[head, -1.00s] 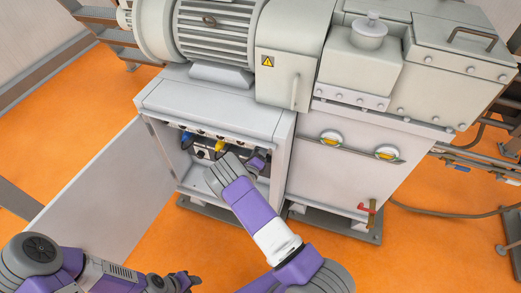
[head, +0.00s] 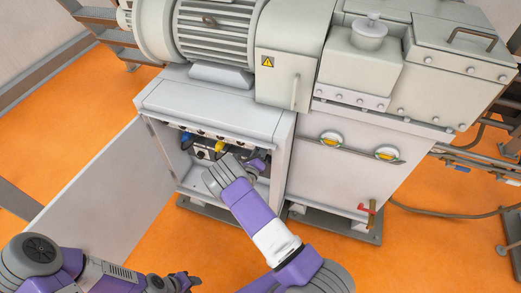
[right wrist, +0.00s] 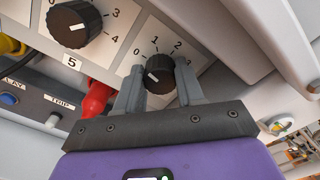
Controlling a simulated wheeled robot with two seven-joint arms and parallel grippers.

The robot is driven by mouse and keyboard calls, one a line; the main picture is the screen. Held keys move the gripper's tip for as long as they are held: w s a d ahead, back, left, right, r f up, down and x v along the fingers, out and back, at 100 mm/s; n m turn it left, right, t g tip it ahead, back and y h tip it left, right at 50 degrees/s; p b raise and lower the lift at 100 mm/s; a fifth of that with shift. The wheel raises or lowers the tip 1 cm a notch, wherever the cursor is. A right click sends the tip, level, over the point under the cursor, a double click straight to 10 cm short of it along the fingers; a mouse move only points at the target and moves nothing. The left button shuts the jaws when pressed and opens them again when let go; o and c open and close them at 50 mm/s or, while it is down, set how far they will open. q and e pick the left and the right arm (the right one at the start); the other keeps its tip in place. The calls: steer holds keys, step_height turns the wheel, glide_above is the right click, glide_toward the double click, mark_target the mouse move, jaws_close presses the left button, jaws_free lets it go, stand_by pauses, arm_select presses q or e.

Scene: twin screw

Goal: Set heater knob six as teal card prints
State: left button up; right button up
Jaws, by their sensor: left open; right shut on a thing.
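My right gripper (right wrist: 160,88) is shut on a small black knob (right wrist: 158,72) in the right wrist view, with one finger on each side. Digits 0, 1, 2 and 3 show around this knob; its white mark sits at the lower left of its face. Its number label is hidden behind my gripper. To its left is a larger black knob (right wrist: 75,26) with label 5 under it. In the head view my right gripper (head: 257,163) reaches into the open cabinet (head: 215,108). My left gripper (head: 187,283) is open and empty, low in the picture. I see no teal card.
A red plug (right wrist: 97,98) hangs under the knob panel, close to my right gripper. A grey box with TRIP lettering (right wrist: 50,108) is at the left. The cabinet door (head: 105,185) stands open at the left. Orange floor (head: 130,238) is free in front.

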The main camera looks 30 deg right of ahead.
steer(key=shift+s+d+f+m+b, duration=0.1)
steer(key=shift+m+b, duration=2.5)
steer(key=shift+m, duration=5.9)
steer(key=shift+s+f+m+b, duration=0.1)
steer(key=shift+m+b, duration=2.5)
steer(key=shift+m, duration=5.9)
steer(key=o, duration=1)
steer(key=shift+o, duration=0.2)
